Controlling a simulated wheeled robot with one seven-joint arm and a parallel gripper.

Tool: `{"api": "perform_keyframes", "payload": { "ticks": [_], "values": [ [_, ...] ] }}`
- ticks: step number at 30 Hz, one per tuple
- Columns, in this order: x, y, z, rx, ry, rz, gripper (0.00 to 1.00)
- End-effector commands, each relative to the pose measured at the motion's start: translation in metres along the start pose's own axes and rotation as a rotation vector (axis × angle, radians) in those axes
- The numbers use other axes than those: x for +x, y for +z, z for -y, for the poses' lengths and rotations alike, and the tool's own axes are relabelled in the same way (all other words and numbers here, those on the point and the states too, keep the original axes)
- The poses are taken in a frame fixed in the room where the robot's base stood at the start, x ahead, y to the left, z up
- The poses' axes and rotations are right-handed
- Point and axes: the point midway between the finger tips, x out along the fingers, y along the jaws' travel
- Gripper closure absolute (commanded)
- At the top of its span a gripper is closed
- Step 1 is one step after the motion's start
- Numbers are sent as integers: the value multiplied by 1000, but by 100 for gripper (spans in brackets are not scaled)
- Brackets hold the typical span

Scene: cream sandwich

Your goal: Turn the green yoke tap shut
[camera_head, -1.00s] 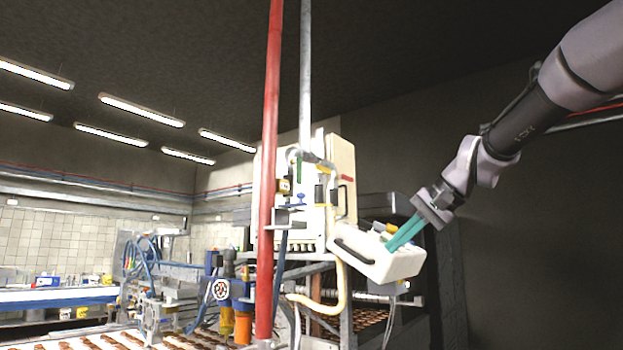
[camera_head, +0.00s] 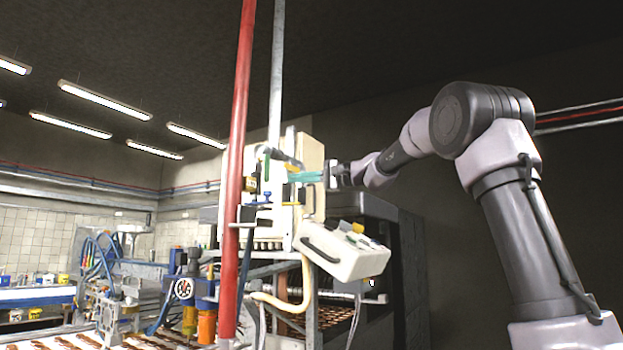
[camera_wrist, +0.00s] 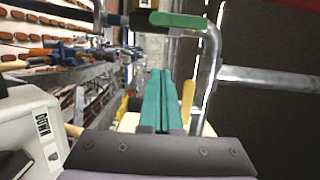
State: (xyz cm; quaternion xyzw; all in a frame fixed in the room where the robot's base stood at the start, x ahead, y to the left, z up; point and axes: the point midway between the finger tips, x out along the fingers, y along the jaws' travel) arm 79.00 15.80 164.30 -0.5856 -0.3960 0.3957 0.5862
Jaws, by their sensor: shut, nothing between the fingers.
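The green yoke tap's handle (camera_head: 267,169) shows as a small upright green bar on the pipework, left of my gripper in the head view. In the wrist view a long green handle (camera_wrist: 176,20) lies across the top, beside a bent grey pipe, beyond my fingertips. My gripper (camera_head: 291,177) has teal fingers pointing left in front of the cream cabinet. In the wrist view my gripper (camera_wrist: 160,72) has its fingers together, with nothing between them. The fingertips look apart from the green handle. The tap's body is hard to make out.
A red upright pipe (camera_head: 238,170) stands left of the tap. A cream cabinet (camera_head: 312,160) is behind my fingers, and a white control box (camera_head: 345,254) is below. A blue tap (camera_head: 264,197) sits below the green one. A yellow lever (camera_wrist: 187,100) is close beside my fingers.

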Motion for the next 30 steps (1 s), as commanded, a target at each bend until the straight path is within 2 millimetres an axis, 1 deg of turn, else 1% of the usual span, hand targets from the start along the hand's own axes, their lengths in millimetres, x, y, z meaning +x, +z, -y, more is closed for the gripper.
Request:
{"api": "perform_keyframes", "payload": {
  "ticks": [1, 4, 6, 9, 13, 17, 30],
  "values": [
    [12, 1, 0, 0, 0, 4, 100],
    [32, 1, 0, -1, 1, 3, 100],
    [33, 14, 1, -1, -1, 2, 100],
    [36, 27, 1, 0, -1, 2, 100],
    [38, 36, 0, 0, 1, 0, 100],
    [39, 39, 0, 0, 1, 0, 100],
    [39, 40, -1, 14, -3, -1, 100]
  ]
}}
